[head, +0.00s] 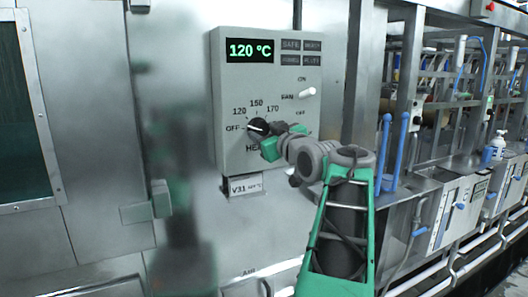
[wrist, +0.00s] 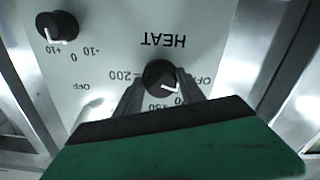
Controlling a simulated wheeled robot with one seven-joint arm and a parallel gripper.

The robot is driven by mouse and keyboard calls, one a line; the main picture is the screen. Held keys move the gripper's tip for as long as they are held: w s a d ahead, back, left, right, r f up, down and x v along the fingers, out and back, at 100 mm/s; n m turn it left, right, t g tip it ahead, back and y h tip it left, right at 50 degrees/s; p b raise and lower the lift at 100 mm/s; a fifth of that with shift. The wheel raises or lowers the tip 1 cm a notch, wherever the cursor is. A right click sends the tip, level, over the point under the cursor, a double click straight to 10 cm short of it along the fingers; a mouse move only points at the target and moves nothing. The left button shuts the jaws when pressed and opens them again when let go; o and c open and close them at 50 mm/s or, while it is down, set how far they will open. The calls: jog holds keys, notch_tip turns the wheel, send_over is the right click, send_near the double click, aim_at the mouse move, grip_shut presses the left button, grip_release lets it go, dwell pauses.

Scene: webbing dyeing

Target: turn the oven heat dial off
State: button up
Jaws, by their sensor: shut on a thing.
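The oven heat dial (head: 256,126) is a round black knob with a white pointer, low on the grey control panel (head: 225,80). My gripper (head: 261,132) is at the dial, partly covering it in the head view. In the wrist view, upside down, the two grey fingers of my gripper (wrist: 161,88) are shut on either side of the dial (wrist: 158,72). The pointer lies between the OFF and 120 marks, nearer OFF. The green display (head: 250,50) reads 120 °C.
A second black knob (wrist: 58,25), marked -10 to +10, is near the dial. A white FAN switch (head: 307,92) is on the panel's right. A V31 label (head: 246,186) hangs below. Steel tanks and blue handles (head: 383,140) stand to the right; an oven door (head: 35,110) is left.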

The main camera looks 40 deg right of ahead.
jog(key=n+b, duration=0.2)
jog(key=b, duration=0.1)
jog(key=shift+f+n, duration=0.15)
jog(key=shift+n, duration=0.25)
jog(key=shift+b, duration=0.35)
jog(key=shift+n, duration=0.3)
jog(key=o, duration=1.4)
jog(key=shift+c, duration=0.2)
jog(key=shift+s, duration=0.15)
jog(key=b+v, duration=0.1)
jog(key=v, duration=0.6)
jog(key=shift+s, duration=0.25)
jog(key=shift+a, duration=0.1)
